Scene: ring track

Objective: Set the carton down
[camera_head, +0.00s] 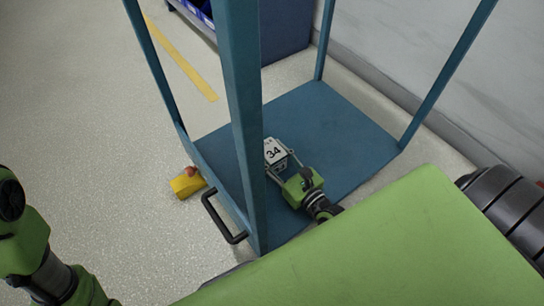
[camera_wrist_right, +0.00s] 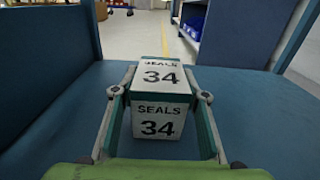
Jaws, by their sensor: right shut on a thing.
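The carton (camera_head: 274,151) is a small white box with teal edges, marked "34". In the right wrist view the carton (camera_wrist_right: 160,88) reads "SEALS 34" on its top and near face. My right gripper (camera_head: 284,164) is shut on the carton, with one finger on each side in the wrist view (camera_wrist_right: 160,105). The carton is over the blue shelf (camera_head: 335,120) of a blue post frame. I cannot tell whether its underside touches the shelf. A front post hides part of the shelf in the head view. My left arm shows at the lower left, but its gripper is out of view.
Blue posts (camera_head: 238,100) rise around the shelf, one close to the carton's left. A black handle (camera_head: 222,218) and a yellow box with a red button (camera_head: 188,183) are at the shelf's left side. The shelf is bare behind and right of the carton.

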